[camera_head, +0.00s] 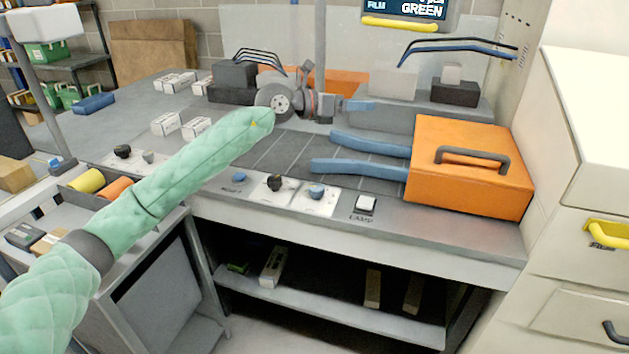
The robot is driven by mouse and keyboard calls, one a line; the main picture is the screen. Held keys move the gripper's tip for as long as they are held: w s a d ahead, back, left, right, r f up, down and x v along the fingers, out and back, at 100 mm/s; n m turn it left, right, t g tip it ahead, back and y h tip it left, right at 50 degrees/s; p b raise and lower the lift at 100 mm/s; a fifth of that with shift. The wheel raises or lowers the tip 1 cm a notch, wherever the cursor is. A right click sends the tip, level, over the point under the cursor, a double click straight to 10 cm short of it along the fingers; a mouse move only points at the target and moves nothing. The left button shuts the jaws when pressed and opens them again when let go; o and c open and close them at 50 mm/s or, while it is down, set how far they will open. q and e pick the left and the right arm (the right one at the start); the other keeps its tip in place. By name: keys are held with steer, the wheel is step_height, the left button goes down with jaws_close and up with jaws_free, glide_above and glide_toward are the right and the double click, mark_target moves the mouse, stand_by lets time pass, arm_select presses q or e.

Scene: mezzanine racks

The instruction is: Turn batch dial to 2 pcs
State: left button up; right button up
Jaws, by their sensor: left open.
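My left arm, in a green quilted sleeve, reaches in from the left over the bench. My left gripper (352,105) is beyond the sleeve's end, above the back of the bench, and open with nothing seen in it. On the bench's front strip are a black knob (274,183) and a blue knob (316,191) on white plates. Another black knob (122,151) and a small grey knob (148,157) are further left. Their labels are too small to tell which is the batch dial or its setting. The gripper is apart from these knobs. My right gripper is out of view.
An orange box (470,190) with a dark handle and two blue bars stands at the bench's right. A white lamp switch (365,205) sits on the front strip. A screen (405,8) reads "FILM GREEN", its upper part cut off. White cartons (182,125) lie at the back left.

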arm_select(q)
step_height(320, 180, down, 7)
steer(key=w+a+g+y, duration=0.1)
steer(key=a+y, duration=0.1)
steer(key=y, duration=0.2)
steer(key=m+g+y, duration=0.1)
steer(key=g+y, duration=0.1)
steer(key=y, duration=0.6)
glide_toward(315, 187)
steer(key=f, duration=0.2)
steer(key=x, duration=0.2)
steer(key=p+x, duration=0.1)
steer(key=x, duration=0.3)
steer(key=shift+w+d+r+p, duration=0.2)
steer(key=shift+w+d+p, duration=0.05)
steer(key=shift+d+p, duration=0.05)
steer(key=shift+x, duration=0.75)
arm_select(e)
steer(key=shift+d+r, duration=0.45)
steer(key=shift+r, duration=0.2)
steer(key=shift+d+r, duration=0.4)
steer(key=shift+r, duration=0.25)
arm_select(q)
steer(key=shift+c, duration=0.3)
